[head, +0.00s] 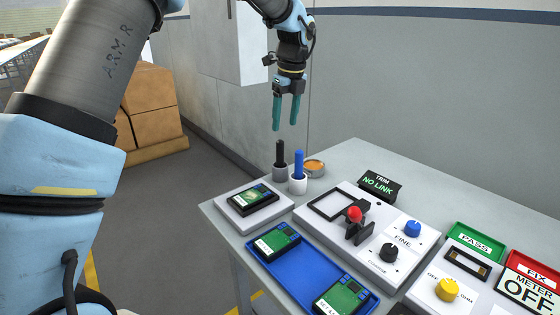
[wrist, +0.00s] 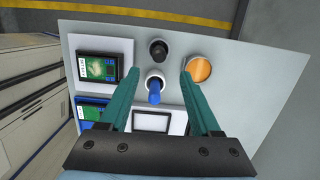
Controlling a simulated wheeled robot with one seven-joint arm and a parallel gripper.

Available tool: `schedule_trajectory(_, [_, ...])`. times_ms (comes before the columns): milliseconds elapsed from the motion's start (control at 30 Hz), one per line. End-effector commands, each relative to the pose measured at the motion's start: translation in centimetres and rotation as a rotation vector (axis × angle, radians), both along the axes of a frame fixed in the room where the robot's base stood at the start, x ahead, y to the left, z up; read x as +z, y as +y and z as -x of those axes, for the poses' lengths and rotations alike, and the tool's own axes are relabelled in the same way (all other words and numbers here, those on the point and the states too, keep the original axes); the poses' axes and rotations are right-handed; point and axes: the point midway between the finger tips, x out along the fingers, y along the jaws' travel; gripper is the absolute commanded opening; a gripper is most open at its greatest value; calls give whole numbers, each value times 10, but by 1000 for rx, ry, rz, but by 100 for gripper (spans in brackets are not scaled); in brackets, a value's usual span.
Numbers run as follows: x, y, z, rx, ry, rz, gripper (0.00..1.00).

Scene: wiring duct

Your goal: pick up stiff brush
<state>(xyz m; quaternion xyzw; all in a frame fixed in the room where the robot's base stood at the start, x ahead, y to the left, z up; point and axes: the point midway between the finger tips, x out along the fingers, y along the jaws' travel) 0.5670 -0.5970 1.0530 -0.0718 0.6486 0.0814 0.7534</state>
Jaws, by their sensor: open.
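Two upright handles stand in small round cups at the table's far left corner. One is black (head: 280,152), in a grey cup (head: 280,173); the other is blue (head: 298,164), in a white cup (head: 298,186). Both also show in the wrist view, black (wrist: 158,48) above blue (wrist: 154,93). I cannot tell which is the stiff brush; any bristles are hidden in the cups. My gripper (head: 285,125) is open and empty, pointing down above the handles. In the wrist view, the blue handle lies between its fingers (wrist: 160,74), and the black one beyond their tips.
A round orange-topped tin (head: 314,167) sits close beside the cups. A white pad with a circuit board (head: 252,197), a blue tray (head: 262,262) with boards and a white control panel (head: 405,268) with a red knob fill the nearer table. The wall is behind.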

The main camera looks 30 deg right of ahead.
Motion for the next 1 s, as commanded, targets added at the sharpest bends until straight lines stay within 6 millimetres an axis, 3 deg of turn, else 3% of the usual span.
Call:
schedule_trajectory(333, [-43, -2, -5, -27, 1, -7, 64])
schedule_trajectory(567, [-58, 0, -9, -26, 0, -5, 64])
schedule_trajectory(800, [-91, 6, -16, -26, 1, -6, 64])
schedule_trajectory(1000, [-105, 6, -18, -26, 0, -3, 64])
